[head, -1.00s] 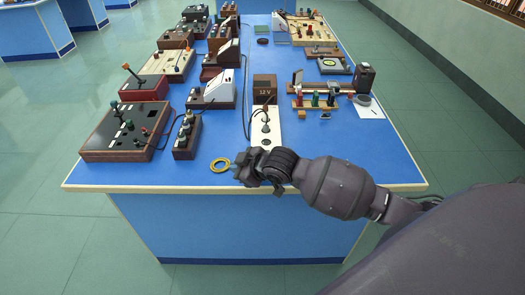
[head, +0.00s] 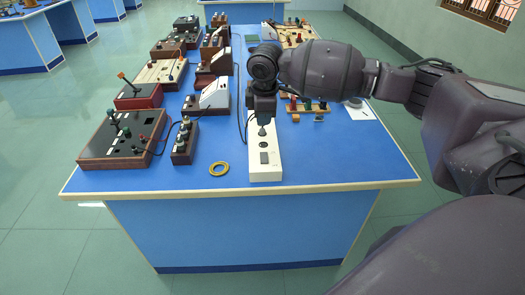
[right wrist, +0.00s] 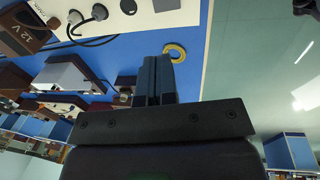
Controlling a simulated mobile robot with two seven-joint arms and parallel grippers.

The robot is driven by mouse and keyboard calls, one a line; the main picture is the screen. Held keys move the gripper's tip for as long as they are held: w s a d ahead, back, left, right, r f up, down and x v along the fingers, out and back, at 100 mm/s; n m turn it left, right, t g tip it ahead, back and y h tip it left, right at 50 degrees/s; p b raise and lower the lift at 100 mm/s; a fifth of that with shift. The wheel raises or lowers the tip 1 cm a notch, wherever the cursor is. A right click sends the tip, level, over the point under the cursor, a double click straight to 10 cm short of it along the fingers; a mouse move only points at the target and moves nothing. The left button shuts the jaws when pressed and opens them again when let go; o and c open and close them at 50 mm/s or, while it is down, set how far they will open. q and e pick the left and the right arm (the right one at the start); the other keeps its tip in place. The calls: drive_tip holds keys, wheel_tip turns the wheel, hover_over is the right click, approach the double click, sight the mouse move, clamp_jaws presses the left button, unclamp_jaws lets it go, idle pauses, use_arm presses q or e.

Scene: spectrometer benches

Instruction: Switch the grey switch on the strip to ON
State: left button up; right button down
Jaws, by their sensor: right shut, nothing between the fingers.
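The white strip (head: 257,173) lies lengthwise near the front edge of the blue bench. Its grey switch (head: 264,157) is a small dark rectangle toward the near end; I cannot tell which way it is tipped. My right gripper (head: 262,116) is over the far part of the strip, pointing down, and hides that part. In the right wrist view its fingers (right wrist: 153,78) are shut and empty, apart from the strip (right wrist: 180,16), which crosses the top of that view with the switch (right wrist: 166,4) at the picture's edge. My left gripper is not in view.
A yellow ring (head: 219,169) lies just left of the strip. A small terminal block (head: 185,144) and a large control box (head: 122,139) stand farther left. The 12 V box (right wrist: 24,27) is beyond the strip. Bare blue bench lies right of the strip.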

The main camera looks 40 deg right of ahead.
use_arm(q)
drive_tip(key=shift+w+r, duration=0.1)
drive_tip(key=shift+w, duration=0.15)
use_arm(e)
drive_tip(key=shift+d+r, duration=0.15)
drive_tip(key=shift+r, duration=0.05)
drive_tip(key=b, duration=0.2)
hover_over(264, 154)
drive_tip(key=s, duration=0.1)
drive_tip(key=f, duration=0.8)
drive_tip(key=shift+a, duration=0.35)
drive_tip(key=f, duration=0.5)
drive_tip(key=shift+w+d+f+b, duration=0.2)
drive_tip(key=shift+w+d+b, duration=0.05)
drive_tip(key=shift+w+b, duration=0.05)
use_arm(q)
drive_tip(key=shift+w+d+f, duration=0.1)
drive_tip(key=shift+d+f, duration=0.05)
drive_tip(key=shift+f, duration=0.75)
use_arm(e)
drive_tip(key=shift+f, duration=0.25)
